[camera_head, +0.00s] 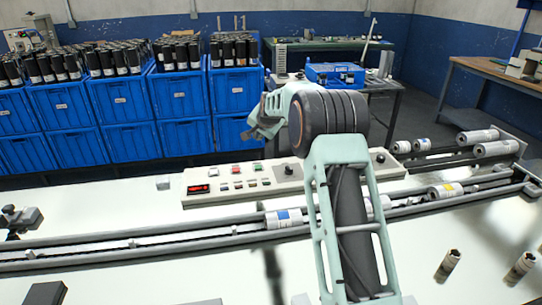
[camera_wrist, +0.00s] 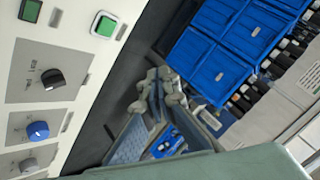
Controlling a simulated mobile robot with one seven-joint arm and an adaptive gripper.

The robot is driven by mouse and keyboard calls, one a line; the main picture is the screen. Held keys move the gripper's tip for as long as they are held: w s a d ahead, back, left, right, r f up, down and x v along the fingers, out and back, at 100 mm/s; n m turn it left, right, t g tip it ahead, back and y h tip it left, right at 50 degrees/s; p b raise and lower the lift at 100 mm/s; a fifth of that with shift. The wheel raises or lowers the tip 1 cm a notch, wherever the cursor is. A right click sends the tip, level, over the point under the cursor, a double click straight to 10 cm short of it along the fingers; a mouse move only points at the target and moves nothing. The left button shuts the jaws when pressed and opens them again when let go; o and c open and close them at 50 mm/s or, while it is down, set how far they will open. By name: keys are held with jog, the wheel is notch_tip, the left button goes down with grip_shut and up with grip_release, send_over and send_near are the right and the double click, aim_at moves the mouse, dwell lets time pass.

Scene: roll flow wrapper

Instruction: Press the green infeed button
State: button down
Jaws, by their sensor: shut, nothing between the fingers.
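The white control panel (camera_head: 215,179) stands behind the conveyor in the head view. The labels are too small to read, so I cannot tell which button is the infeed one. My gripper (camera_head: 250,133) is shut and empty in the head view, above and behind the panel. In the wrist view my gripper (camera_wrist: 160,88) is apart from the green button.
A black knob (camera_wrist: 52,79) and a blue knob (camera_wrist: 38,130) stick out of the panel. Labelled rolls (camera_head: 284,218) lie on the conveyor in front. Stacked blue crates (camera_head: 180,95) with dark bottles stand behind. A red display (camera_head: 199,188) is at the panel's left.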

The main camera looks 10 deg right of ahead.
aim_at(259, 168)
jog(key=shift+f, duration=0.65)
jog(key=shift+f+b, duration=2.6)
jog(key=shift+f, duration=1.8)
jog(key=shift+f, duration=0.1)
jog(key=shift+f+b, duration=0.3)
jog(key=shift+b, duration=0.1)
